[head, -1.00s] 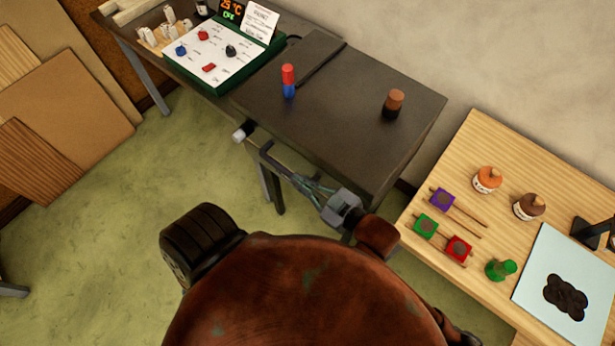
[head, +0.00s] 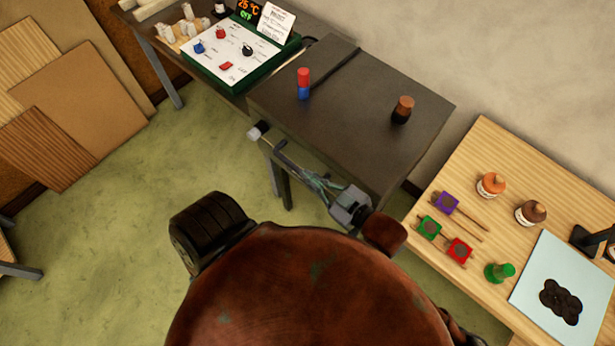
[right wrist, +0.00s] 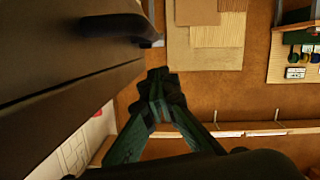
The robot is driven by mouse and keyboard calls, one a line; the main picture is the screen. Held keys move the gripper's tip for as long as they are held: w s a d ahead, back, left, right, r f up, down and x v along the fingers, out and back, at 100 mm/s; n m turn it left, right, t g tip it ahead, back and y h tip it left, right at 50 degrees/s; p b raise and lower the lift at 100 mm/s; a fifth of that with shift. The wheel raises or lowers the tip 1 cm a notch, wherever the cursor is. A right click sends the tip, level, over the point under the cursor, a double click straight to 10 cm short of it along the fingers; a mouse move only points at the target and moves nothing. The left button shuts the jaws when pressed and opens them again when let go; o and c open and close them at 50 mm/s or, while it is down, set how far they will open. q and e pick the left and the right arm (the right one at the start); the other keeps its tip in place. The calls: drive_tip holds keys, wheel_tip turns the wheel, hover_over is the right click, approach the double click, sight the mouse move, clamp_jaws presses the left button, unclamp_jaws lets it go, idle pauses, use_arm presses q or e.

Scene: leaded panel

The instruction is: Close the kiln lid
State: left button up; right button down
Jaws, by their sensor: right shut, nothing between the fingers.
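The kiln (head: 350,110) is a dark grey box with a flat top in the head view. Its lid looks level; I cannot tell from here whether it is fully down. A bar handle (head: 290,158) runs along its near edge and also shows as a dark bar in the right wrist view (right wrist: 120,27). My right gripper (head: 312,180) is shut and empty, close to that near edge. In the right wrist view its fingertips (right wrist: 158,80) are together, beside the dark kiln surface and apart from the bar. My left gripper is not in view.
A red and blue cylinder (head: 303,84) and a brown bottle (head: 402,110) stand on the kiln top. A control box (head: 240,50) is at its left. A wooden table (head: 480,150) with jars and coloured squares stands at right.

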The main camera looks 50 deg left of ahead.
drive_tip(key=v, duration=1)
drive_tip(key=shift+r+b, duration=0.25)
drive_tip(key=shift+b, duration=0.05)
drive_tip(key=shift+a, duration=0.1)
